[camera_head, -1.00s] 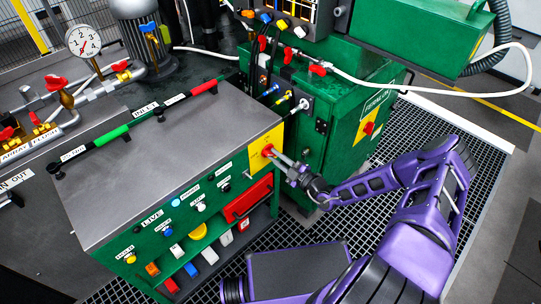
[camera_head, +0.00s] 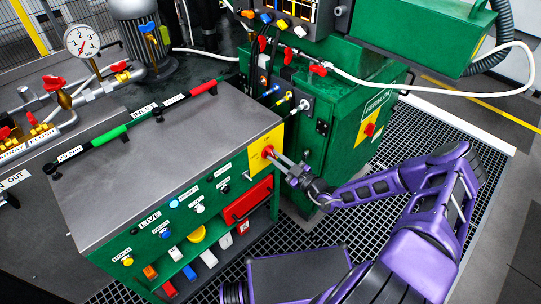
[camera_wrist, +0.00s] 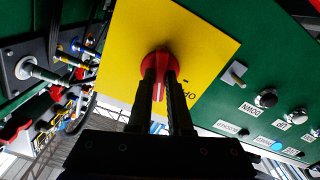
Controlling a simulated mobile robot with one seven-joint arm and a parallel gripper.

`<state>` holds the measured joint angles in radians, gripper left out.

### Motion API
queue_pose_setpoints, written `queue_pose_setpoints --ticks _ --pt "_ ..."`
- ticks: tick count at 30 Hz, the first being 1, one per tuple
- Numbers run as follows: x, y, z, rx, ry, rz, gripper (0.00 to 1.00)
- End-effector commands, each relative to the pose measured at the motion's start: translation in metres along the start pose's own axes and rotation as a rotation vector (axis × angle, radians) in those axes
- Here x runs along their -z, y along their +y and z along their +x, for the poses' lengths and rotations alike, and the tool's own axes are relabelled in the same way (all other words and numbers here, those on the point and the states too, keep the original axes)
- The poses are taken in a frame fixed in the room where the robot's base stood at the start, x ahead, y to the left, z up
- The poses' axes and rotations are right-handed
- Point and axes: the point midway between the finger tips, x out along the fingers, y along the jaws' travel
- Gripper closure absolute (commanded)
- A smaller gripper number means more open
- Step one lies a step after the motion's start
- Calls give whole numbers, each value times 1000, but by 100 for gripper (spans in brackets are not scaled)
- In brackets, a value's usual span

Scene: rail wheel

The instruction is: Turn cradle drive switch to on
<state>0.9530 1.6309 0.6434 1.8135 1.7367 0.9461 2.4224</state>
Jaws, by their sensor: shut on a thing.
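A red rotary switch (camera_head: 267,151) sits on a yellow plate (camera_head: 258,143) at the right end of the green cabinet's front. In the wrist view the red knob (camera_wrist: 158,66) is round with a raised grip bar, in the middle of the yellow plate (camera_wrist: 190,30). My gripper (camera_head: 280,157) reaches in from the right. In the wrist view its two dark fingers (camera_wrist: 160,88) stand on either side of the knob's bar and are shut on it.
A second green cabinet (camera_head: 345,110) with another red switch on yellow (camera_head: 369,129) stands to the right, above grating.

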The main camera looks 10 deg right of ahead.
Motion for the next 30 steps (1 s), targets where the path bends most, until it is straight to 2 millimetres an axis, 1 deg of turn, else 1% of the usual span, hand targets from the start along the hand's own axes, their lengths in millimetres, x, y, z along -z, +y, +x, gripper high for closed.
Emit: queue_pose_setpoints --ticks 6,8,12,16,17,18,22,23,30 --pt "-1 -1 0 1 -1 22 100" --pt "-2 -1 0 1 -1 74 100" --pt "-2 -1 0 0 -1 250 100" --pt "-1 -1 0 1 -1 366 100" --pt "0 -1 0 2 -1 367 79" --pt "0 -1 0 2 -2 365 72" --pt "0 -1 0 1 -1 363 48" --pt "0 0 0 1 -1 362 45" --pt "0 0 0 0 -1 361 45"
